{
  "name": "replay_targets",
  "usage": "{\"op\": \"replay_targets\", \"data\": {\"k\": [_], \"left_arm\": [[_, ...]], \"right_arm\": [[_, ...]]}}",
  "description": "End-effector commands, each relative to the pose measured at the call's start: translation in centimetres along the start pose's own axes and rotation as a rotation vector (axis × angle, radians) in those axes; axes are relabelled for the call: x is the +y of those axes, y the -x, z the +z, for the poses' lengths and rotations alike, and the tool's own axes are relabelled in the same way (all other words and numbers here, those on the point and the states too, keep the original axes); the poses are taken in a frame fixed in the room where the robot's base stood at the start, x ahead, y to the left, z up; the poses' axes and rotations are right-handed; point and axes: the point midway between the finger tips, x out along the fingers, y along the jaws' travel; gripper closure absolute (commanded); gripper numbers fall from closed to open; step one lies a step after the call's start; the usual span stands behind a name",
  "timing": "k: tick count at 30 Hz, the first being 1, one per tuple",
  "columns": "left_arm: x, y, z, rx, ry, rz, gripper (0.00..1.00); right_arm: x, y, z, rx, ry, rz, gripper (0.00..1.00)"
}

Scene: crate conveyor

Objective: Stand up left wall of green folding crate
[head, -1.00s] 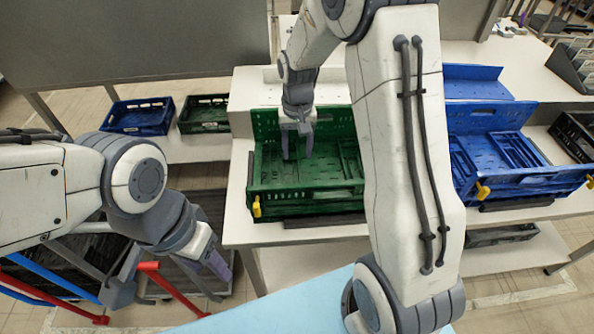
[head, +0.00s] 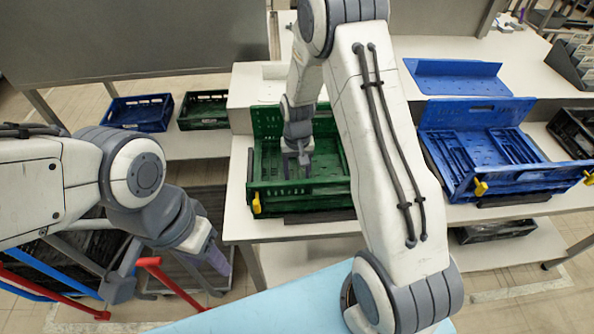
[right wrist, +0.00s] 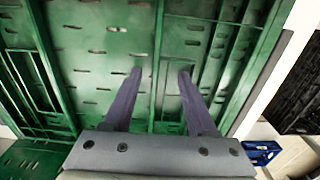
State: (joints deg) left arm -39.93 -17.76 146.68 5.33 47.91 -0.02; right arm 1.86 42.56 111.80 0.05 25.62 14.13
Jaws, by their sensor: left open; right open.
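The green folding crate (head: 300,197) sits on the white table, with its back wall upright and a yellow latch at its front left corner. Its left wall is not clearly seen standing in the head view; slotted panels lie inside. My right gripper (head: 297,172) is open, pointing down inside the left part of the crate. In the right wrist view its two fingers (right wrist: 157,72) are apart with nothing between them, over green slotted panels (right wrist: 105,50); contact cannot be told. My left gripper (head: 220,262) is open and empty, left of and in front of the table. My right arm hides the crate's right side.
A blue crate (head: 520,183) with folded panels stands on the table to the right. Smaller blue (head: 138,114) and green (head: 204,109) crates lie at the back left. A light blue surface (head: 265,312) is in front. Red and blue bars stand at lower left.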

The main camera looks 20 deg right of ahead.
Motion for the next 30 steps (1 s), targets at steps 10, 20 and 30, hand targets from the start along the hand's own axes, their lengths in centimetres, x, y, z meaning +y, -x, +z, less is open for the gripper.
{"op": "replay_targets", "data": {"k": [10,20,30], "left_arm": [[0.0,0.0,0.0,0.0,0.0,0.0,0.5],[0.0,0.0,0.0,0.0,0.0,0.0,0.5],[0.0,0.0,0.0,0.0,0.0,0.0,0.5]], "right_arm": [[0.0,0.04,0.0,0.0,0.0,0.0,1.0],[0.0,0.06,0.01,0.0,0.0,0.0,1.0],[0.0,0.06,0.01,0.0,0.0,0.0,1.0]]}}
